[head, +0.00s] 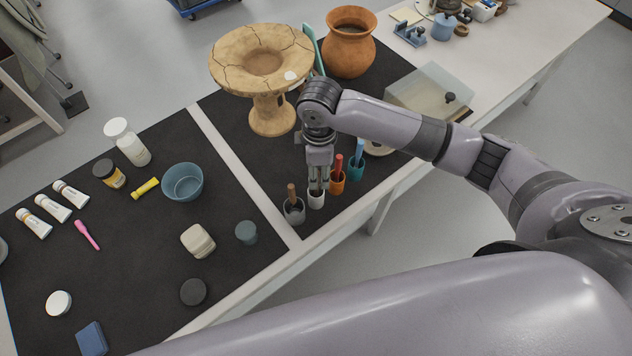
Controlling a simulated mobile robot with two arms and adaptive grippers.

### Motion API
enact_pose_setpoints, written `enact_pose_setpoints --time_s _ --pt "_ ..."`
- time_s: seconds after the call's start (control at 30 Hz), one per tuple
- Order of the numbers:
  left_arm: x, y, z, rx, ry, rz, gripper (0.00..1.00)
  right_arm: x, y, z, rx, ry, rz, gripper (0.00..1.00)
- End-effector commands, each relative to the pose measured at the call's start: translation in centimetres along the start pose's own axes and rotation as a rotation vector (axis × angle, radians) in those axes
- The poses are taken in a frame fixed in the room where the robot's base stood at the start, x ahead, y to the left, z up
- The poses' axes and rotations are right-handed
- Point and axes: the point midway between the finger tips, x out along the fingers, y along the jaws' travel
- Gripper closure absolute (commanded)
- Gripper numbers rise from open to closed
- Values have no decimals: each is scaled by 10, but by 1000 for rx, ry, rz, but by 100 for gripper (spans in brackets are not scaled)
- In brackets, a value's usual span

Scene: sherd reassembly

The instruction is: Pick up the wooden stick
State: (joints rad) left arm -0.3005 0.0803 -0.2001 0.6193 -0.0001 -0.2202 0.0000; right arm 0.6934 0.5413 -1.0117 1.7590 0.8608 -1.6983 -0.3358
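A brown, wood-coloured stick (291,191) stands upright in a small grey cup (294,212) near the front edge of the right black mat. My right gripper (318,184) points down just right of this stick, directly over a small white cup (316,200). Its fingers hide whatever stands in the white cup, and I cannot tell whether they are closed on anything. My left gripper is out of view.
An orange cup (337,185) with a red stick and a teal cup (356,171) with a blue one stand close on the right. A cracked pedestal bowl (235,75) and a terracotta pot (349,55) stand behind. A clear box (425,90) stands to the right.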

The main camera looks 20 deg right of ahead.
Motion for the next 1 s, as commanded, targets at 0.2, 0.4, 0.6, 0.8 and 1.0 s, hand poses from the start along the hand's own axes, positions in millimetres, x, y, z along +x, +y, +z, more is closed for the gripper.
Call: enact_pose_setpoints --time_s 0.2,0.4,0.6,0.8,1.0 --pt "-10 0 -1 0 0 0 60 20 2 -4 0 -2 -4 63" --pt "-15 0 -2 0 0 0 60 48 4 -5 0 -1 -1 63" --pt "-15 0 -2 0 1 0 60 54 5 -6 -1 1 2 63" --pt "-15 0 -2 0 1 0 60 54 5 -5 -1 0 2 69" --pt "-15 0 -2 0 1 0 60 54 5 -5 -1 0 2 82"
